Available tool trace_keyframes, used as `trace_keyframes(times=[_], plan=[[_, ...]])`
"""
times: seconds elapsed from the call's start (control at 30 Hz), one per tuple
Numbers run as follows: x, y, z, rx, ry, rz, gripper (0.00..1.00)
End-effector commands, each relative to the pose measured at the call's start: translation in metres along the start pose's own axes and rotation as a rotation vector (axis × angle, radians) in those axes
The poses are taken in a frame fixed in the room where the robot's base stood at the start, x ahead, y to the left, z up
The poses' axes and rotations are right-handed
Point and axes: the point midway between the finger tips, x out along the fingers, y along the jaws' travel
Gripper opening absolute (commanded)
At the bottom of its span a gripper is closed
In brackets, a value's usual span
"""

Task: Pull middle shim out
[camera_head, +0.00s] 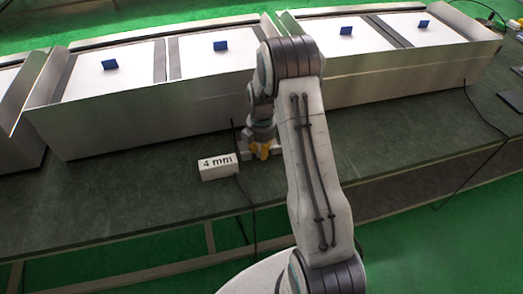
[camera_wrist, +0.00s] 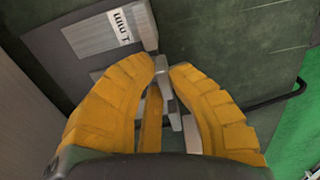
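My gripper (camera_head: 262,152) has yellow fingers and points down at the bench, just right of a white block marked 4 mm (camera_head: 218,167). In the wrist view, the fingertips of my gripper (camera_wrist: 166,67) lie close together at a narrow upright grey metal piece (camera_wrist: 163,78), with a small gap between them. I cannot tell whether they touch it. Grey metal parts (camera_wrist: 190,132) show between and below the fingers, partly hidden. A grey metal block (camera_wrist: 103,33) with a white millimetre label lies beyond the left fingertip. I cannot tell which piece is the middle shim.
A row of metal boxes with white tops and blue tabs (camera_head: 221,46) stands behind on the dark green bench (camera_head: 110,185). A black cable (camera_head: 248,212) hangs over the bench's front edge near the 4 mm block. The bench left of that block is clear.

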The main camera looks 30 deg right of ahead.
Motion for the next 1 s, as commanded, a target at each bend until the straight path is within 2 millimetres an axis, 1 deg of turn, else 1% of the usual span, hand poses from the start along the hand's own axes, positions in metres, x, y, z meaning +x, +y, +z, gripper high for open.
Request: trace_keyframes(times=[0.03, 0.07, 0.3, 0.57, 0.67, 0.77, 1.0], plan=[[0.003, -0.006, 0.000, 0.000, 0.001, -0.019, 0.18], [0.003, -0.006, 0.000, 0.000, 0.001, -0.019, 0.20], [0.003, -0.005, 0.000, 0.000, 0.000, -0.015, 0.42], [0.001, -0.003, 0.000, 0.000, 0.000, -0.009, 0.42], [-0.003, -0.002, 0.000, 0.000, 0.000, -0.007, 0.42], [-0.013, -0.001, 0.000, 0.000, 0.000, -0.005, 0.42], [-0.053, -0.001, 0.000, 0.000, 0.000, -0.004, 0.42]])
